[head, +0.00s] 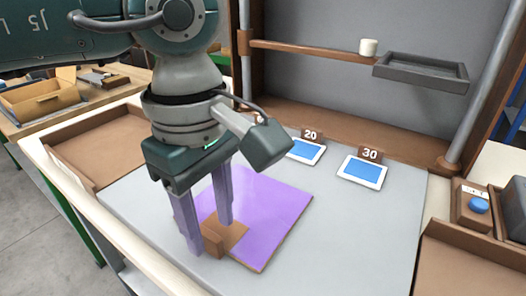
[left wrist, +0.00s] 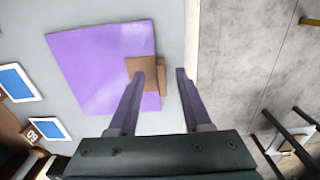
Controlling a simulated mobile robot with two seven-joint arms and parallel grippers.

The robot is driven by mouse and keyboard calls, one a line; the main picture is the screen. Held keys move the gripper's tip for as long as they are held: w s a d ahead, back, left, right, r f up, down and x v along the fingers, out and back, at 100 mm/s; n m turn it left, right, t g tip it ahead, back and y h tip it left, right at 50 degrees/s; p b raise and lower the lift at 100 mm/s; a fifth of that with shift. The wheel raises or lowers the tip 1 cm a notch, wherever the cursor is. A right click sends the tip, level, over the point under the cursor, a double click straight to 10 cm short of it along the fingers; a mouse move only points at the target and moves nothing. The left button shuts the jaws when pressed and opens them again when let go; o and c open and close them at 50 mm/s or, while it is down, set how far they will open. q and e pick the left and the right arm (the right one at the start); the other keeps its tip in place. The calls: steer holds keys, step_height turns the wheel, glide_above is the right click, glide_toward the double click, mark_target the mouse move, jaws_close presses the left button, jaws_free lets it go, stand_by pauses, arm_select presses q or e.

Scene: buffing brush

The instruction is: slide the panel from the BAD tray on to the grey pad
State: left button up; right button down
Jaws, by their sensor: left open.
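The purple panel (head: 275,205) lies flat on the grey surface (head: 345,235), which looks like the grey pad. A brown patch with a small raised brown block (head: 213,243) is at its near left corner. My left gripper (head: 209,237) is open, fingers pointing down, one on each side of the brown block. In the left wrist view the gripper (left wrist: 161,74) has the block between its fingertips; contact is unclear. My right gripper is out of view. No BAD label is readable.
A brown tray (head: 75,152) is at the left and another (head: 440,285) at the right front. Two blue-and-white cards, marked 20 (head: 305,151) and 30 (head: 362,172), lie behind the panel. A blue button box (head: 473,207) stands at right. The grey surface right of the panel is clear.

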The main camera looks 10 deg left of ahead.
arm_select(q)
step_height(320, 180, up, 4)
steer(key=shift+s+r+p, duration=0.15)
steer(key=shift+r+p, duration=0.1)
steer(key=shift+p, duration=0.95)
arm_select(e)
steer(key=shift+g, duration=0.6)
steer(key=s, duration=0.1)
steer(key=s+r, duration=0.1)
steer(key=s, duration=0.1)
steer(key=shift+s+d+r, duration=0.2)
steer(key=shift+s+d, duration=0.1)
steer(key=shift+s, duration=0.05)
arm_select(q)
step_height(320, 180, up, 2)
steer(key=shift+p, duration=0.55)
steer(key=shift+r, duration=0.15)
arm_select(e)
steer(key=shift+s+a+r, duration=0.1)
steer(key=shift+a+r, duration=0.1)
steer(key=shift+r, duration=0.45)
